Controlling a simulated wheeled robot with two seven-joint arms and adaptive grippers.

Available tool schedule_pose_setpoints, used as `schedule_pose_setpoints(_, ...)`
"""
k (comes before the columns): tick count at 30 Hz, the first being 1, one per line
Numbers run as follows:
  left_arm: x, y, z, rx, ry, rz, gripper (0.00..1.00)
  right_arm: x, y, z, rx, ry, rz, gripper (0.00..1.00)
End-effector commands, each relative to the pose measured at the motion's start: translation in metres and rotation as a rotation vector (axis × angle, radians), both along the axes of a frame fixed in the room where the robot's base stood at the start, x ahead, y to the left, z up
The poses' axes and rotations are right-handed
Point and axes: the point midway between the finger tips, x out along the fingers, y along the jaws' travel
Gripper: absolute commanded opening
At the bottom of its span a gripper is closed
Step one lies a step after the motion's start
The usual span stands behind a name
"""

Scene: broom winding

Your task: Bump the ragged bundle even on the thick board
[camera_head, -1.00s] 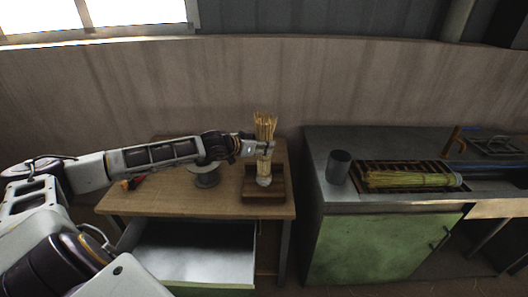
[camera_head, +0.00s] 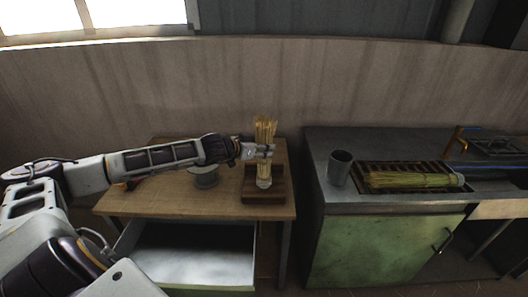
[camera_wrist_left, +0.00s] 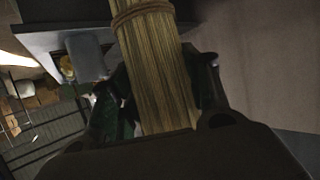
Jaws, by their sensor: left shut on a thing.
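The ragged straw bundle (camera_head: 265,130) stands roughly upright at the back right of the wooden table. Its straw tips rise to uneven heights, and its pale lower end is down at the thick board (camera_head: 264,198). I cannot tell for certain whether it touches. My left gripper (camera_head: 268,151) is shut on the bundle's middle, coming in from the left. In the left wrist view the bundle (camera_wrist_left: 160,80) lies between the two fingers, with a cord wrapped around it farther off. My right gripper is not in view.
A drawer (camera_head: 195,250) is open below. On the metal bench right stand a dark cup (camera_head: 340,166) and a greenish bundle (camera_head: 412,180) on a grate.

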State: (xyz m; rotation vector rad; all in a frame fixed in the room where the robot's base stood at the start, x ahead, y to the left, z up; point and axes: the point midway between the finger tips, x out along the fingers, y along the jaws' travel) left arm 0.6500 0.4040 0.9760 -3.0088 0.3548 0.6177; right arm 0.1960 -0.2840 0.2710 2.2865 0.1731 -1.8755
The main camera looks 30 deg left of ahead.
Motion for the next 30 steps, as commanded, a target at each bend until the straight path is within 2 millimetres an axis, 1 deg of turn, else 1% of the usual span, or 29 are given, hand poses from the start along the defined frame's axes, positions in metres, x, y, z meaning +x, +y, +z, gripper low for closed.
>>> schedule_pose_setpoints(1,0.0,0.0,-0.001,0.0,0.0,0.0,0.3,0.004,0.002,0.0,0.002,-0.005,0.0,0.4)
schedule_pose_setpoints(8,0.0,0.0,-0.002,0.0,0.0,0.0,0.3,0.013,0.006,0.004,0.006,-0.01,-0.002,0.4)
schedule_pose_setpoints(14,0.0,0.0,-0.001,0.0,0.001,0.0,0.3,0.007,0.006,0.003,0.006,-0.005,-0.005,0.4)
schedule_pose_setpoints(30,0.0,0.0,0.032,0.0,-0.001,0.001,0.3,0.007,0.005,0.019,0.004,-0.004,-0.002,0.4)
